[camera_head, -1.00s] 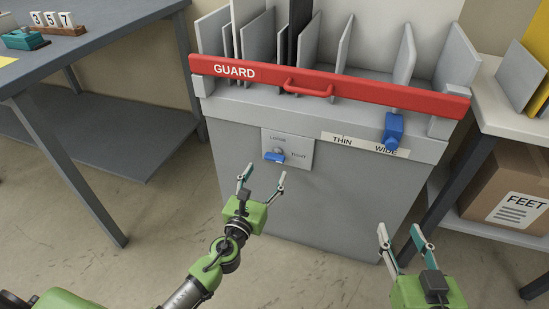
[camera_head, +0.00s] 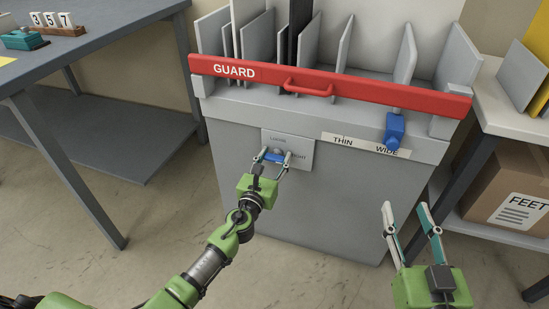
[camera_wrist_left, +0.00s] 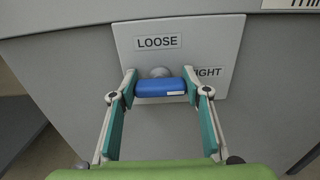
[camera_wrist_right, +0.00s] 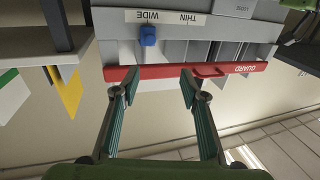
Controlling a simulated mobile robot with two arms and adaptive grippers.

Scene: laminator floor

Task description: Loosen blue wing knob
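The blue wing knob (camera_wrist_left: 161,87) sits on a grey plate (camera_wrist_left: 225,35) marked LOOSE and TIGHT on the machine's front. Its bar lies level, with a round grey hub behind it. In the head view the knob (camera_head: 273,157) is partly covered by my left gripper (camera_head: 275,154). In the left wrist view my left gripper (camera_wrist_left: 160,78) is open, with one fingertip at each end of the bar; whether they touch it I cannot tell. My right gripper (camera_head: 404,204) is open and empty, in front of the machine's lower right.
A red GUARD bar (camera_head: 240,71) crosses the machine (camera_head: 330,205) above the plate. A blue slider (camera_head: 394,130) stands by the THIN/WIDE label. A grey table (camera_head: 95,60) is at left, a cardboard box (camera_head: 508,190) on a shelf at right.

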